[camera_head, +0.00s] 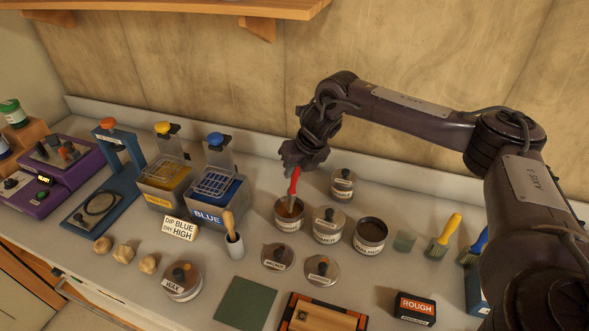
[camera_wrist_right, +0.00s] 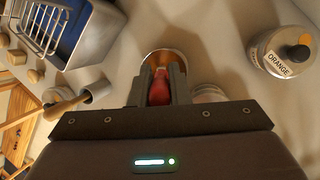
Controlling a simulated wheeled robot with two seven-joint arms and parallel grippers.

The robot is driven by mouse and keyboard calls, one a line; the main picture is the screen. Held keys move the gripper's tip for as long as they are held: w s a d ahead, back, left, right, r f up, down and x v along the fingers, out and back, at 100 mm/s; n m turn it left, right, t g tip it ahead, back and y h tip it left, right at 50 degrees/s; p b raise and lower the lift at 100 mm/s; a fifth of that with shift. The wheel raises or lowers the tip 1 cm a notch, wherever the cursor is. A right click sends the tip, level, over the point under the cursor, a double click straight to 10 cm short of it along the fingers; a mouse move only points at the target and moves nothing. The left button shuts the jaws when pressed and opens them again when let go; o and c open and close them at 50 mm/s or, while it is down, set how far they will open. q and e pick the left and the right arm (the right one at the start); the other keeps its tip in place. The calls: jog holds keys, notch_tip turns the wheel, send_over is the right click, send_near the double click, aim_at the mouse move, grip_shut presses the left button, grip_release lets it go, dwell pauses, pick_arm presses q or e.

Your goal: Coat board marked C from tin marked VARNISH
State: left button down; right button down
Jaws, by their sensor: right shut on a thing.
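My right gripper (camera_head: 297,165) is shut on a red-handled brush (camera_head: 293,186) and points it down into an open tin (camera_head: 289,213) of amber-brown liquid. The brush's lower end is inside the tin; its bristles are hidden. In the right wrist view the red handle (camera_wrist_right: 159,88) sits between the jaws, over the tin's mouth (camera_wrist_right: 172,58). I cannot read that tin's label for sure. My left gripper is not in view.
A closed tin (camera_head: 327,226) and an open dark tin (camera_head: 370,235) stand right of the brush's tin. The ORANGE tin (camera_head: 343,184) is behind. Two loose lids (camera_head: 278,257) (camera_head: 321,271) lie in front. Yellow-handled (camera_head: 443,237) and blue-handled brushes (camera_head: 473,246) are at right.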

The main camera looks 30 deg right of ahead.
jog(key=shift+f+b, duration=0.3)
jog(key=shift+f, duration=0.2)
dwell(0.3)
dwell(0.9)
notch_tip(320, 180, up, 7)
jog(key=p, duration=0.5)
jog(key=shift+p, duration=0.3)
jog(key=shift+a, duration=0.1)
dwell(0.6)
